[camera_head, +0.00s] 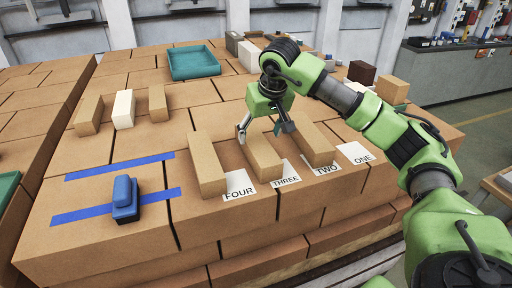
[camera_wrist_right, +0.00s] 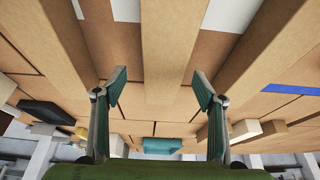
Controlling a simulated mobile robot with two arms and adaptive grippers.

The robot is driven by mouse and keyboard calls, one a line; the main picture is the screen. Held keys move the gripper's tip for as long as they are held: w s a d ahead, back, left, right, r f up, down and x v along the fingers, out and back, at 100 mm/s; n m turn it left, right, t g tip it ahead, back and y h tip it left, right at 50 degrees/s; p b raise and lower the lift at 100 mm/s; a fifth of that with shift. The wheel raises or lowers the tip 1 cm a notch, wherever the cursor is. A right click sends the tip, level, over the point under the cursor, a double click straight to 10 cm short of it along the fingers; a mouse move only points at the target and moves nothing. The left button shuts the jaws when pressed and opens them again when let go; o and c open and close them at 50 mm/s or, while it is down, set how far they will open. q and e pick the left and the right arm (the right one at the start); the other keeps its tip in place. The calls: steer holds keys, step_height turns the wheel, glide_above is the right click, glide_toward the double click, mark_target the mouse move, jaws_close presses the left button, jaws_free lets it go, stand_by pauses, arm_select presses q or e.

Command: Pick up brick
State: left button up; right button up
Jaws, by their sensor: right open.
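Three long tan bricks lie side by side in the camera_head view: one by the "FOUR" label (camera_head: 208,165), one by "THREE" (camera_head: 263,160) and one by "TWO" (camera_head: 312,143). My right gripper (camera_head: 265,130) is open over the far part of the "THREE" brick, its fingers on either side of it. In the right wrist view, the gripper (camera_wrist_right: 158,88) is open with that middle brick (camera_wrist_right: 172,50) between the fingers. The other two bricks lie to the left (camera_wrist_right: 55,50) and right (camera_wrist_right: 262,50). Whether the fingers touch the brick cannot be told. My left gripper is not in view.
A blue block (camera_head: 125,200) lies near blue tape strips at left. A teal tray (camera_head: 194,62) and several smaller blocks, one white (camera_head: 123,109), stand farther back. The "ONE" label (camera_head: 354,153) is bare. The surface between the tray and long bricks is mostly free.

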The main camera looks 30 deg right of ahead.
mark_target(257, 141)
steer(key=x, duration=0.1)
steer(key=p+x, duration=0.2)
steer(key=x, duration=0.1)
steer(key=shift+s+a+f, duration=0.1)
steer(key=shift+a+f, duration=0.05)
steer(key=shift+a, duration=0.2)
steer(key=shift+f, duration=0.3)
steer(key=shift+r, duration=0.1)
steer(key=c, duration=1.6)
steer(key=shift+c, duration=0.8)
steer(key=shift+r, duration=0.1)
